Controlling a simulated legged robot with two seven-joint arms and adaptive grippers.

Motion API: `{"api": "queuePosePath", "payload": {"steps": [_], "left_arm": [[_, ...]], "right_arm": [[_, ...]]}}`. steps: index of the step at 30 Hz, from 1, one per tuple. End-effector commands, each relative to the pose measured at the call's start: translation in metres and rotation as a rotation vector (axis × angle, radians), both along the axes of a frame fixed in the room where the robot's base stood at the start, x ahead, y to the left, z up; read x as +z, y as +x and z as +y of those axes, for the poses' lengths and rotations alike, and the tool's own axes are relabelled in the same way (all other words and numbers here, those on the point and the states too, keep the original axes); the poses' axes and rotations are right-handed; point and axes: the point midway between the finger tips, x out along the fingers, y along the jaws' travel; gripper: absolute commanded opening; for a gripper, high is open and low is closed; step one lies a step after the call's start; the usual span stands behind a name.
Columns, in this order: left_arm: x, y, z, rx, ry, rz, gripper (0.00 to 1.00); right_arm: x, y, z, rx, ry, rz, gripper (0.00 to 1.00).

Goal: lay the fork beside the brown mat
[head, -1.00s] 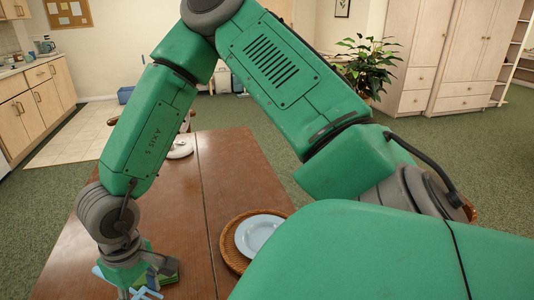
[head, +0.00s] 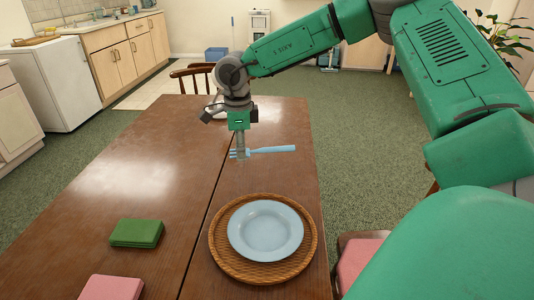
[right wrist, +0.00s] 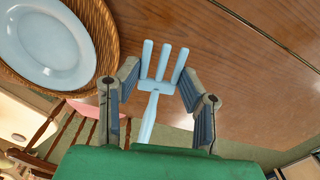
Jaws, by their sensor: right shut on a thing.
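The light blue fork (head: 275,149) is held in my right gripper (head: 240,152), level above the far part of the table, with its handle pointing right. In the right wrist view the fork (right wrist: 148,118) lies between the gripper's fingers (right wrist: 160,82), tines toward the upper part of the picture. The round brown woven mat (head: 217,240) lies on the table nearer to me, below the gripper in the head view, with a light blue plate (head: 265,230) on it. The mat's rim (right wrist: 110,45) also shows in the right wrist view. My left gripper is out of view.
A folded green cloth (head: 136,233) and a pink cloth (head: 112,288) lie on the wooden table (head: 120,170) left of the mat. A white dish, partly hidden, stands behind my right gripper. Chairs stand at the far end and right side. The table's left middle is clear.

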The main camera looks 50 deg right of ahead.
Motion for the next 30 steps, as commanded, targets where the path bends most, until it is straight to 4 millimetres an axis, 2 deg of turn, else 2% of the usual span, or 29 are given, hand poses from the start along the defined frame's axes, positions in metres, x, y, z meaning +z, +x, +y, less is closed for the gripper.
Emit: {"api": "queuePosePath", "payload": {"steps": [1,3,6,12,20,26,30], "left_arm": [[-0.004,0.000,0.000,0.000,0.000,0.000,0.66],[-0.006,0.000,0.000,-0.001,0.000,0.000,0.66],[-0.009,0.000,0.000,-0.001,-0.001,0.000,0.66],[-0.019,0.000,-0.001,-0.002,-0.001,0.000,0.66],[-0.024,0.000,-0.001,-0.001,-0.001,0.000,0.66],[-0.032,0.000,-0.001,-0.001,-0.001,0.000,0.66],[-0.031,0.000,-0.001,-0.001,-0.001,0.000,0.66]], "right_arm": [[-0.003,0.001,-0.011,-0.075,0.005,-0.002,0.08],[-0.005,0.002,-0.020,-0.147,0.007,-0.002,0.08],[-0.015,0.002,-0.025,-0.193,0.007,0.001,0.08],[-0.053,0.002,-0.025,-0.196,0.005,0.003,0.08],[-0.072,0.002,-0.020,-0.193,0.000,0.000,0.08],[-0.102,0.002,-0.024,-0.192,0.004,0.002,0.08],[-0.104,0.003,-0.025,-0.192,0.007,-0.001,0.08]]}}
